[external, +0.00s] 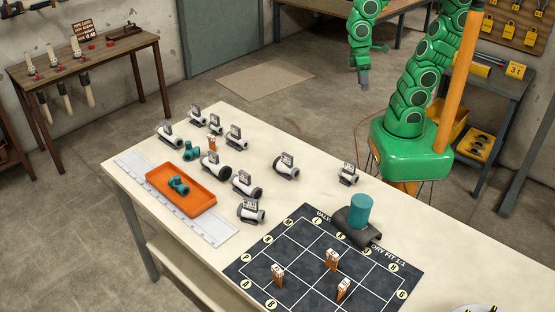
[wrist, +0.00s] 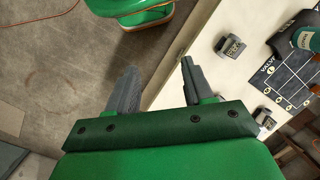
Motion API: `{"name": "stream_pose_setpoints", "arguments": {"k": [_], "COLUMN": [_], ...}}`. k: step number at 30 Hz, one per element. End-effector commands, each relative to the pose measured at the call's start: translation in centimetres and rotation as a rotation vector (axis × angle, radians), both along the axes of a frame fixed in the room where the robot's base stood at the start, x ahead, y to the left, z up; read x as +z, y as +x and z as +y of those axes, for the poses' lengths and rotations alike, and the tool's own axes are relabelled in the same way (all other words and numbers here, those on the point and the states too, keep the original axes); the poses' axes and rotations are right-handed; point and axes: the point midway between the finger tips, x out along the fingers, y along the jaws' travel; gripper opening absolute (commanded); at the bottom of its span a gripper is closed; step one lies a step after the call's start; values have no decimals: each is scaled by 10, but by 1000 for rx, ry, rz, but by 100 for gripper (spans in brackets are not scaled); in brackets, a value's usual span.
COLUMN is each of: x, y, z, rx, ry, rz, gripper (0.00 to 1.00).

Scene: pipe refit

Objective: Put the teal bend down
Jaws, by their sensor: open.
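A small teal pipe piece (external: 178,186) lies in the orange tray (external: 203,205) on the table in the external view. A second small teal piece (external: 191,151) stands behind the tray. Both are too small for me to tell which is the bend. My gripper (external: 364,78) is raised off the far side of the table, well away from both teal pieces. In the wrist view the two grey fingers (wrist: 158,85) are apart with nothing between them. Neither small teal piece is clear in the wrist view.
Several white pipe fittings with tags (external: 242,183) stand around the tray. Orange-and-white markers (external: 332,258) stand on the mat. Bare tabletop lies between fittings and mat.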

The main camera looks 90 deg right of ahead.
Motion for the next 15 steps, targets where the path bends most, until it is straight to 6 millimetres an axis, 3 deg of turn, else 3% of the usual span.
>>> {"name": "stream_pose_setpoints", "arguments": {"k": [1, 6, 15], "x": [1, -4, -5], "y": [-10, -32, -37], "z": [-11, -26, -30], "rx": [6, 50, 65], "ry": [-35, -77, -89], "rz": [-18, -17, -20], "gripper": [52, 52, 52]}}
